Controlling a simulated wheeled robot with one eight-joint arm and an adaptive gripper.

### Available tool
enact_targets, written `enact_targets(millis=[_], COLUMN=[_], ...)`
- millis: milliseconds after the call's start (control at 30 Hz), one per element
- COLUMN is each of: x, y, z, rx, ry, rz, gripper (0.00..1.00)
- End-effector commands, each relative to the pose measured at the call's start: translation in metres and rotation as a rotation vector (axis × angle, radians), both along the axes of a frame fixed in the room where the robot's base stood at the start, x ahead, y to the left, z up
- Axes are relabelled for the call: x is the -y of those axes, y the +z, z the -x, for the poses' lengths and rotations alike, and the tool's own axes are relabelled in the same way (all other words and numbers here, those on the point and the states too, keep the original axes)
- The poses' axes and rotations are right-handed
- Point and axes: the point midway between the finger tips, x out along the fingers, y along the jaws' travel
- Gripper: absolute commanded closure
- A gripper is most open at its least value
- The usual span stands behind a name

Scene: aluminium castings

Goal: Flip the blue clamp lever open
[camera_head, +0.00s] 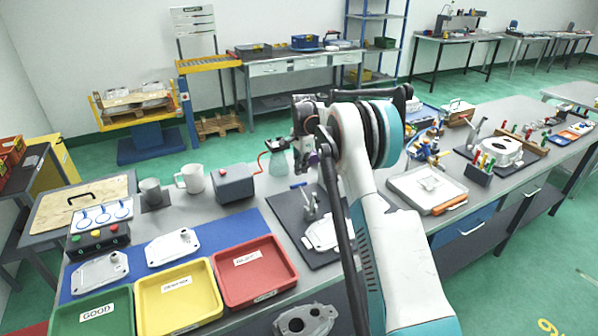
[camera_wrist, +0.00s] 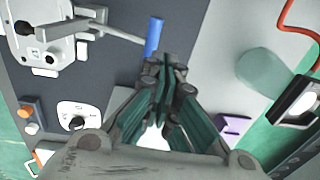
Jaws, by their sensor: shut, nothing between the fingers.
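The blue clamp lever (camera_wrist: 153,37) is a short blue grip on a thin metal rod. The rod runs left to a grey clamp on a dark plate. In the head view the blue grip (camera_head: 298,185) shows small at the plate's far edge. A white casting (camera_wrist: 45,35) lies under the clamp; it also shows in the head view (camera_head: 325,232). My gripper (camera_wrist: 168,62) is shut and empty. Its fingertips appear just below the blue grip in the wrist view; I cannot tell whether they touch it. In the head view my arm partly hides the clamp plate.
Red (camera_head: 285,262), yellow (camera_head: 206,288) and green trays (camera_head: 125,305) lie to the left. A grey tray (camera_head: 400,190) with a casting lies right. A purple piece (camera_wrist: 233,125) lies near my fingers.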

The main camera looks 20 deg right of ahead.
Motion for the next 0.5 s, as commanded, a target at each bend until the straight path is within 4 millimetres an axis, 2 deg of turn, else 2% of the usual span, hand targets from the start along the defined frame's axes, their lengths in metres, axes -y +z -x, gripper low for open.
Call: enact_targets(millis=[33,200,400,500], x=[0.002,0.001,0.000,0.000], y=[0.016,0.051,0.084,0.095], z=[0.002,-0.010,-0.020,-0.023], rx=[0.000,0.000,0.000,0.000], ry=[0.000,0.001,0.001,0.001], rz=[0.000,0.000,0.000,0.000], gripper=[1.00,1.00,1.00,1.00])
